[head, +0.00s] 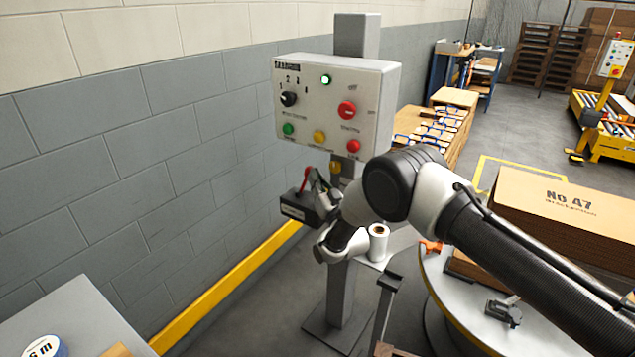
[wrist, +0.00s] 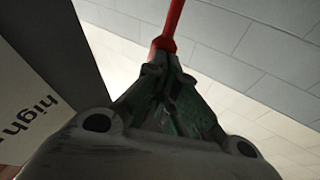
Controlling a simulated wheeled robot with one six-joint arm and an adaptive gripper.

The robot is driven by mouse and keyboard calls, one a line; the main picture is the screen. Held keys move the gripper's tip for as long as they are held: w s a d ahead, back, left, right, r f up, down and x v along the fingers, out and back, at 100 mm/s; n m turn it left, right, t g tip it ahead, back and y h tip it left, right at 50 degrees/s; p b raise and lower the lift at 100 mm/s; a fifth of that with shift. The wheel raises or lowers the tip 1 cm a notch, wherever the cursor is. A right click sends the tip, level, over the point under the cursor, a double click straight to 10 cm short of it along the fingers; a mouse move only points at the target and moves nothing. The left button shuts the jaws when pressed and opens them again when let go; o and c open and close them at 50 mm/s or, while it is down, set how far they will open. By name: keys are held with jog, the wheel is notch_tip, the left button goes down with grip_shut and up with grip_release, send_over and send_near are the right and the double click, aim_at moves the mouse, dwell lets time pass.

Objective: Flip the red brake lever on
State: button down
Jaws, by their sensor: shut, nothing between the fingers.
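The red brake lever (head: 305,179) rises from a dark box (head: 297,207) on the post below the control panel. In the wrist view the red lever (wrist: 170,30) stands just beyond my fingertips, in line with them. My gripper (head: 313,180) is right beside the lever in the head view. In the wrist view my gripper (wrist: 168,58) is shut, with nothing between the fingers. Its tips look very close to the lever or touching it; I cannot tell which. The lower part of the lever is partly hidden by my gripper.
The control panel (head: 335,130) with a lit green lamp (head: 326,79), knobs and buttons is above the lever. A white roll (head: 378,245) stands below my arm. A round table (head: 440,285) and a cardboard stack (head: 565,210) are at right. A block wall (head: 130,150) is at left.

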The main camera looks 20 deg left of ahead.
jog(key=shift+w+a+r+n+g+h, duration=0.15)
jog(key=shift+a+r+n+g+h, duration=0.25)
jog(key=shift+a+r+g, duration=0.25)
jog(key=w+a+r+n+g+h, duration=0.1)
jog(key=a+n+g+h, duration=0.2)
jog(key=a, duration=0.5)
jog(key=shift+w+a+r+g+h, duration=0.25)
jog(key=shift+w+g+h, duration=0.15)
jog(key=shift+h, duration=0.4)
jog(key=shift+a, duration=0.1)
jog(key=shift+s+r, duration=0.1)
